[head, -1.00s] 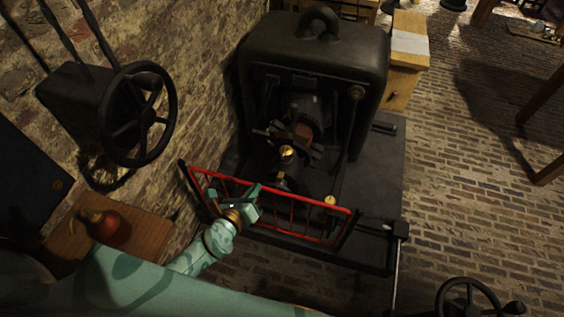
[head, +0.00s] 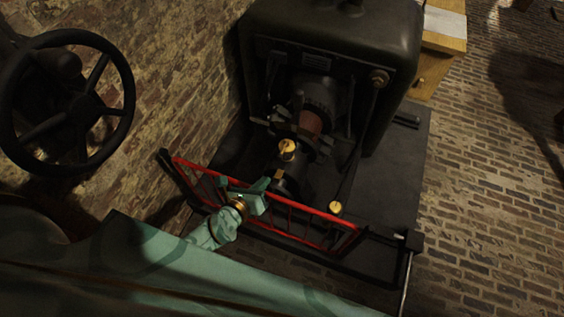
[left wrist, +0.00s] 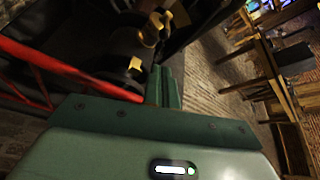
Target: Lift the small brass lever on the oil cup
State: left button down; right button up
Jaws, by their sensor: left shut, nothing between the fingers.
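The brass oil cup (head: 287,147) stands on the dark machine's shaft housing, behind the red rail. In the left wrist view the brass cup (left wrist: 150,34) is beyond my fingertips, with a small brass piece (left wrist: 135,63) lower and nearer. That piece also shows in the head view (head: 279,175); I cannot tell whether it is the lever. My left gripper (head: 266,184) is shut and empty at the rail, its tips pointing toward the housing. In the left wrist view its shut fingers (left wrist: 164,86) appear just right of the brass piece, with no clear contact. My right gripper is out of view.
The red rail (head: 296,208) runs across the machine's front, close to my left wrist. A brass knob (head: 335,208) sits near its right end. A black handwheel (head: 66,100) is on the brick wall at left. Brick floor (head: 480,200) at right is clear.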

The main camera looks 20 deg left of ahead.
aim_at(283, 150)
pick_arm(q)
jog(key=shift+s+r, duration=0.15)
jog(key=shift+r, duration=0.05)
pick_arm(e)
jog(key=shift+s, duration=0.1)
